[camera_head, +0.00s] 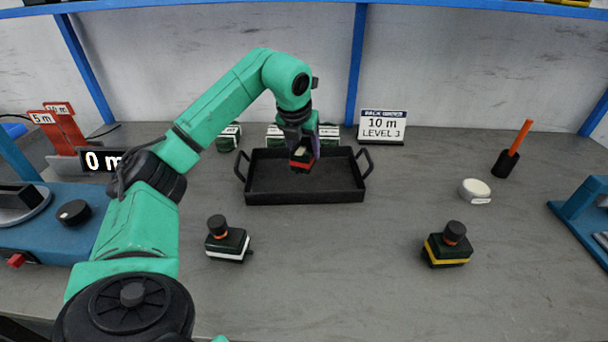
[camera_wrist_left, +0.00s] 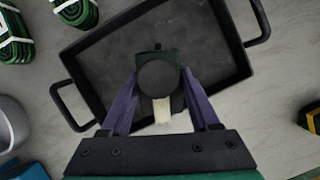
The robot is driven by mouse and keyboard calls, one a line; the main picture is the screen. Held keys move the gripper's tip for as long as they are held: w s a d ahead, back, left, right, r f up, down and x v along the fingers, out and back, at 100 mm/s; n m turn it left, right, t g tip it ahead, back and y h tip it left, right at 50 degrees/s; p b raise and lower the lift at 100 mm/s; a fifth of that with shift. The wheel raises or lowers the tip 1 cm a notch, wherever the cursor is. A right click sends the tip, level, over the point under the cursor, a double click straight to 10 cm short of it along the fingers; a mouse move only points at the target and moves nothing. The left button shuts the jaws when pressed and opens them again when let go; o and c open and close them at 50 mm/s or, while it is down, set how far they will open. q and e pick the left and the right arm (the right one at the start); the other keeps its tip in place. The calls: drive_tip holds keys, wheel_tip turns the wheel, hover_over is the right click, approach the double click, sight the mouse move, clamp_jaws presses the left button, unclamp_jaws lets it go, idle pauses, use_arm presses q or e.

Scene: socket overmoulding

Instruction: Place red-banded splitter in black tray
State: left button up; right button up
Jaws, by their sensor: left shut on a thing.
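The black tray (camera_head: 262,196) stands at the middle of the table, with a handle at each end. It is empty where I can see its floor. My left gripper (camera_head: 303,152) is shut on the red-banded splitter (camera_head: 301,164), a dark block with a red band. In the left wrist view, the fingers of my left gripper (camera_wrist_left: 160,100) grip both sides of the splitter (camera_wrist_left: 158,76), with the tray (camera_wrist_left: 92,56) below. I cannot tell the height above the tray floor. My right gripper is not in view.
A white-banded splitter (camera_head: 228,243) and a yellow-banded splitter (camera_head: 447,246) stand in front of the tray. Green coils (camera_head: 229,137) lie behind it, near a sign (camera_head: 382,126). A white round item (camera_head: 475,190) and a black holder (camera_head: 506,163) stand at right.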

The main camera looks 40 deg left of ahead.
sight(300, 153)
use_arm(q)
wheel_tip(300, 153, down, 6)
drive_tip(key=shift+f+b, duration=0.2)
drive_tip(key=shift+b, duration=0.15)
drive_tip(key=shift+f, duration=0.1)
drive_tip(key=o, duration=1.4)
drive_tip(key=shift+o, duration=0.2)
drive_tip(key=shift+r, duration=0.3)
drive_tip(key=p+v, duration=0.1)
drive_tip(key=v, duration=1)
drive_tip(key=shift+s+r, duration=0.2)
drive_tip(key=shift+r, duration=0.1)
